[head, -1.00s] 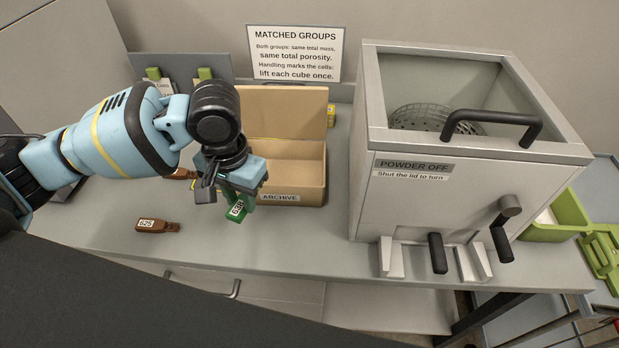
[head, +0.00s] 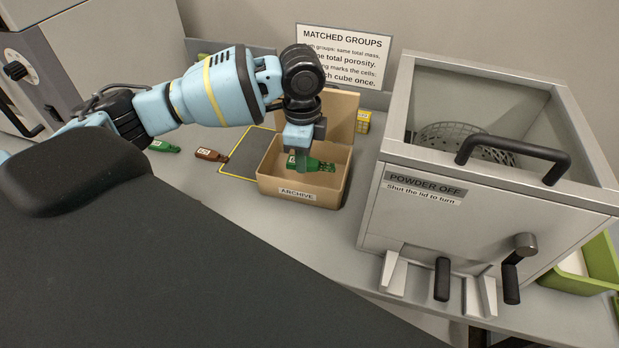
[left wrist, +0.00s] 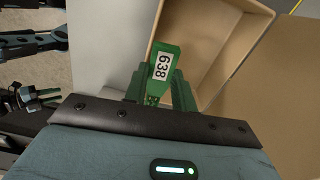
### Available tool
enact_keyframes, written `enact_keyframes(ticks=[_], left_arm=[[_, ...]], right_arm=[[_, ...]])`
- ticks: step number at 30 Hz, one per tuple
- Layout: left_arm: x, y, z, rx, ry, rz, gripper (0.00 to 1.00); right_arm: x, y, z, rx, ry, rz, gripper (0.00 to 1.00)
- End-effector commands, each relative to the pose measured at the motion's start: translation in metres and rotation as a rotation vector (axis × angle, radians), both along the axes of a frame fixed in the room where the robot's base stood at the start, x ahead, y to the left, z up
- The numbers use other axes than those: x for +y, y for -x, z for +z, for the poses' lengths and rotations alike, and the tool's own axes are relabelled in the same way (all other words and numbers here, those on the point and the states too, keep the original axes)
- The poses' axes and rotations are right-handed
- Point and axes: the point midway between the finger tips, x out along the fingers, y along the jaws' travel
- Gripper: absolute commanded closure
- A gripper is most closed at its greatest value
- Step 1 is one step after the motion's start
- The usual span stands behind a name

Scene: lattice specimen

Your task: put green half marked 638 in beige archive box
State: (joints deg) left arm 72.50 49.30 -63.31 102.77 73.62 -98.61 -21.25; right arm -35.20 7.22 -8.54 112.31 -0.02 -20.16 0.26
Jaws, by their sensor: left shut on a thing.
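The green half marked 638 (left wrist: 161,68) is between the fingers of my left gripper (left wrist: 160,92), its white label facing the left wrist camera. In the head view my left gripper (head: 303,160) points down over the open beige archive box (head: 298,196), with the green half (head: 318,164) at the level of the box opening. The left gripper is shut on this half. The box also shows in the left wrist view (left wrist: 225,30), beyond the half. I cannot tell whether the half touches the box floor.
A brown labelled half (head: 211,155) and another green half (head: 164,146) lie left of the box, by a dark yellow-edged mat (head: 236,163). A grey machine marked POWDER OFF (head: 420,225) stands close on the right. A small yellow box (head: 363,122) is behind.

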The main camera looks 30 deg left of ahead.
Motion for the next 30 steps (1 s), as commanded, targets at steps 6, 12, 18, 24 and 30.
enact_keyframes(ticks=[6,12,18,24,30], left_arm=[[0.017,-0.012,0.001,0.002,0.001,-0.250,0.95],[0.027,-0.019,0.001,0.004,0.001,-0.410,0.95],[0.031,-0.021,0.001,0.005,0.002,-0.468,0.95],[0.031,-0.021,-0.006,0.008,0.001,-0.472,0.95],[0.031,-0.021,-0.037,0.009,0.002,-0.471,0.95]], right_arm=[[0.001,-0.002,0.003,-0.007,-0.002,-0.002,0.64],[0.001,-0.003,0.004,-0.010,-0.003,-0.002,0.64],[0.001,-0.003,0.004,-0.010,-0.003,-0.002,0.64],[0.001,-0.002,0.003,-0.008,-0.002,-0.002,0.64],[0.001,-0.001,0.002,-0.005,-0.002,-0.002,0.64]])
